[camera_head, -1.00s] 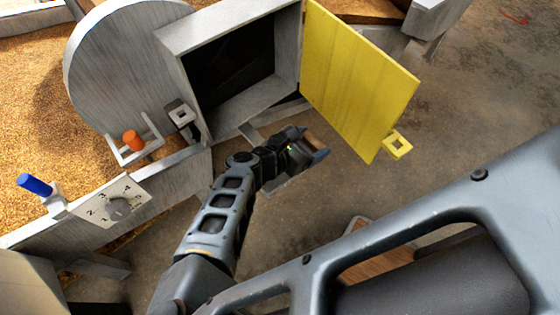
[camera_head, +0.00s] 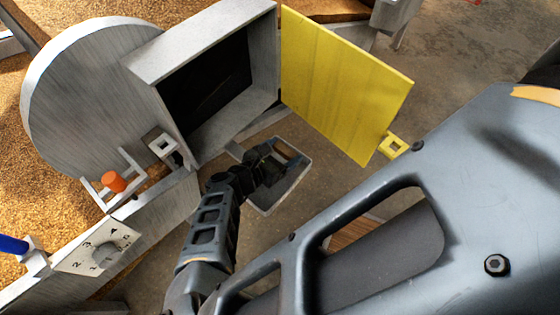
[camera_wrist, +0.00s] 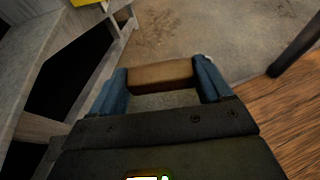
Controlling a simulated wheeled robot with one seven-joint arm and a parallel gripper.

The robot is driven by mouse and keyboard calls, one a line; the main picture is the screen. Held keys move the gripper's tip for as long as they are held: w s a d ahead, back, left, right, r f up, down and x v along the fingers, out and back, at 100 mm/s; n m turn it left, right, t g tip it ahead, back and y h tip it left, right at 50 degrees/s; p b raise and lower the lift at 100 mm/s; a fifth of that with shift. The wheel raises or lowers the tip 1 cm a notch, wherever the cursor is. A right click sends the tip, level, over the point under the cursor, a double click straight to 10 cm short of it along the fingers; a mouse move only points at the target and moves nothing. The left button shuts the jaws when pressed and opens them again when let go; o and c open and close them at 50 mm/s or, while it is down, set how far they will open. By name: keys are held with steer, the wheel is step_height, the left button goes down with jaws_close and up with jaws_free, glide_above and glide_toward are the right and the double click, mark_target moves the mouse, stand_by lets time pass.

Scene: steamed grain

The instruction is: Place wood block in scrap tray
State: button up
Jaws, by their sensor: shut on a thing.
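My gripper (camera_head: 280,158) is shut on the brown wood block (camera_wrist: 160,75). In the wrist view the block spans the gap between the two blue fingers. In the head view, the block (camera_head: 287,149) is small and partly hidden by the gripper. The scrap tray (camera_head: 290,189), grey with a pale rim, shows below and around the gripper in the head view. The gripper and block overlap its upper part in the picture. I cannot tell the height of the block above the tray.
A grey box (camera_head: 205,88) with a dark opening and an open yellow door (camera_head: 345,90) stands beyond the gripper. An orange knob (camera_head: 113,182), a dial plate (camera_head: 98,247) and a blue handle (camera_head: 12,244) are at left. Wooden boards (camera_wrist: 280,110) lie at right in the wrist view.

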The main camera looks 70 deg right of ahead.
mark_target(282, 161)
steer(key=shift+f+b, duration=0.35)
steer(key=shift+f, duration=1.75)
steer(key=shift+f, duration=0.2)
steer(key=o, duration=0.9)
steer(key=shift+r, duration=0.1)
steer(key=shift+o, duration=0.2)
steer(key=shift+r, duration=0.2)
steer(key=v, duration=1.2)
steer(key=shift+f+b, duration=0.2)
steer(key=shift+b, duration=0.15)
steer(key=shift+a, duration=0.1)
